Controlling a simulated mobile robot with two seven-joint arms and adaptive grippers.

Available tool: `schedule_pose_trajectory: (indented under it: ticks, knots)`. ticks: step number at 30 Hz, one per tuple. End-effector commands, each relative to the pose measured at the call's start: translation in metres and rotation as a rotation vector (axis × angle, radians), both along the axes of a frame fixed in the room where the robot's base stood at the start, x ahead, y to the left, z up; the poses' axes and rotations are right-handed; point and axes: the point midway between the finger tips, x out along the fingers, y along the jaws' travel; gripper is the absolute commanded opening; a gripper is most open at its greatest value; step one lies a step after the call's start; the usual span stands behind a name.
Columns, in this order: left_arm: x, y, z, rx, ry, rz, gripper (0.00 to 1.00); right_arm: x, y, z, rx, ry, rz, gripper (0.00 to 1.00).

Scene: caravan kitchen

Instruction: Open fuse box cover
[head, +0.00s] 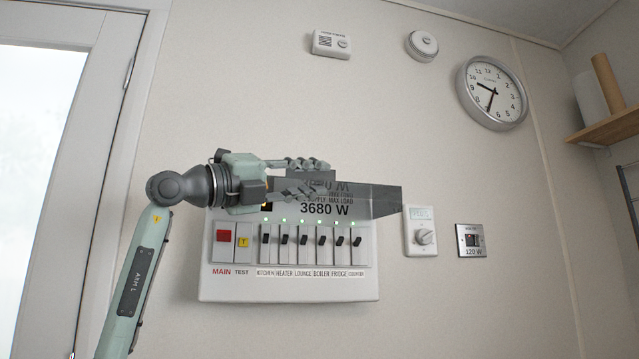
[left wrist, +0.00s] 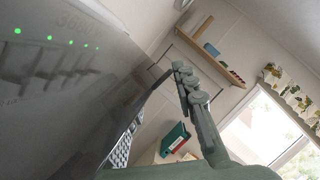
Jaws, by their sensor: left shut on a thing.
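The white fuse box (head: 290,287) is on the wall, with a red MAIN switch, a yellow TEST button and a row of several black breaker switches under green lights. Its dark see-through cover (head: 375,200) stands out from the box's upper part, tilted up, with the switches uncovered below it. My left gripper (head: 318,180) is shut on the cover near its middle. In the left wrist view, the cover (left wrist: 60,110) fills the left side, with green lights and switches showing through it, and a gripper finger (left wrist: 190,90) is beside its edge. My right gripper is not in view.
A thermostat (head: 421,232) and a small 120 W panel (head: 471,241) are on the wall right of the box. A clock (head: 491,93), a round detector (head: 422,45) and a white alarm (head: 331,43) are higher up. A door frame (head: 110,100) is at left.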

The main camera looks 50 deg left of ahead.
Motion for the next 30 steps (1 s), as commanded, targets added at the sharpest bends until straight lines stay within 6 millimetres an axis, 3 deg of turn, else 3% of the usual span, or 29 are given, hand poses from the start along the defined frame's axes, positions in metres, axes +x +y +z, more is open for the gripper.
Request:
schedule_pose_trajectory:
  ticks: [12,13,15,25,30]
  knots:
    - [-0.001,0.002,0.002,0.004,-0.003,0.005,0.00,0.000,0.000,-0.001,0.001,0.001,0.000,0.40]
    - [-0.001,0.002,0.002,0.004,-0.003,0.005,0.30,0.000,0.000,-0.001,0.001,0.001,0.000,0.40]
    - [-0.001,0.002,0.002,0.004,-0.003,0.005,0.38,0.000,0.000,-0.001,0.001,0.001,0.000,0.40]
    - [-0.003,0.001,0.001,0.001,-0.003,0.002,0.38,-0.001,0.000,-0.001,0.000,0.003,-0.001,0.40]
    - [-0.019,0.002,-0.003,0.002,-0.004,0.000,0.38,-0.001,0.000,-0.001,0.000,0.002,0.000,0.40]
